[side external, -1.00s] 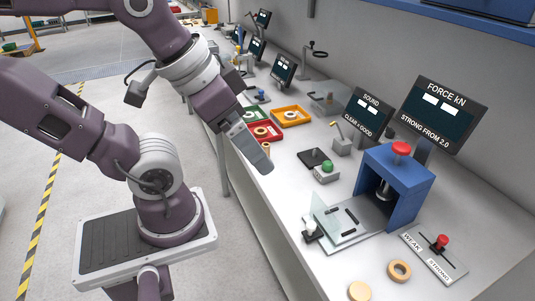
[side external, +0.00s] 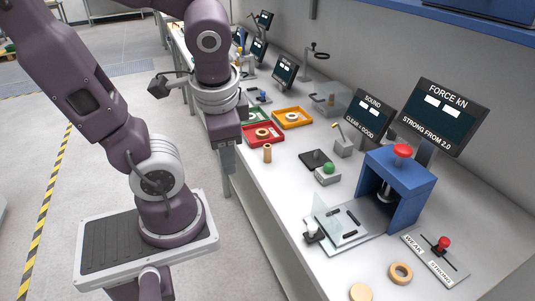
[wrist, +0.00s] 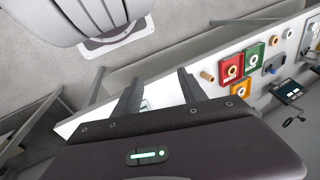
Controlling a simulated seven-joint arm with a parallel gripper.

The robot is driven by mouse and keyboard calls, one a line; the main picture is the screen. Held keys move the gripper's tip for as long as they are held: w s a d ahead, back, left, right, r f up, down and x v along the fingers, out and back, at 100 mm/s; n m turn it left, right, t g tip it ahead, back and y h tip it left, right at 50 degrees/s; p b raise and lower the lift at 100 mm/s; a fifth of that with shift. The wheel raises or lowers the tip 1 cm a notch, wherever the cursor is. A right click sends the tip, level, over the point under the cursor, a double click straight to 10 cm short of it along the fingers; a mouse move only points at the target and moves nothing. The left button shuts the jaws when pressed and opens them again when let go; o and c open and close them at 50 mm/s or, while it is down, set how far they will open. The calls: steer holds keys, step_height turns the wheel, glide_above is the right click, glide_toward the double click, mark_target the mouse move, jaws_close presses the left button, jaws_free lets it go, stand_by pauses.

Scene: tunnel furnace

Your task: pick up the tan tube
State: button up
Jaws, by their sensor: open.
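The tan tube (side external: 267,153) stands upright on the white bench near its front edge, in front of the red tray. It also shows in the wrist view (wrist: 207,76), to the right of the fingers and outside them. My gripper (side external: 229,172) points down at the bench's front edge, to the left of the tube and apart from it. In the wrist view my gripper (wrist: 158,85) has its two fingers spread with nothing held between them. The fingertips are hard to make out in the side view.
A red tray (side external: 250,138) and a yellow tray (side external: 306,124), each with a ring, lie behind the tube. A green tray (wrist: 255,53) shows in the wrist view. A black pad (side external: 315,158), a green-button box (side external: 328,171) and a blue press (side external: 405,188) stand to the right.

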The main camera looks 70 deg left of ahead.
steer(key=s+a+f+m+g+y, duration=0.2)
steer(key=a+m+g+y, duration=0.3)
steer(key=a, duration=0.6)
steer(key=m+t+y, duration=0.6)
steer(key=m+t, duration=0.2)
steer(key=m, duration=0.6)
glide_above(267, 148)
steer(key=s, duration=0.4)
step_height(267, 148, down, 7)
steer(key=w+f+m+t+h, duration=0.1)
steer(key=f, duration=0.2)
steer(key=w+d+f+m+t, duration=0.1)
steer(key=f, duration=0.1)
steer(key=w+f+m+h, duration=0.1)
steer(key=f, duration=0.2)
steer(key=shift+d+f+m+t+h, duration=0.3)
steer(key=shift+d+m+t, duration=0.05)
steer(key=shift+m+t, duration=0.05)
steer(key=x, duration=0.7)
steer(key=shift+d+f, duration=0.1)
steer(key=shift+f, duration=0.3)
jaws_close()
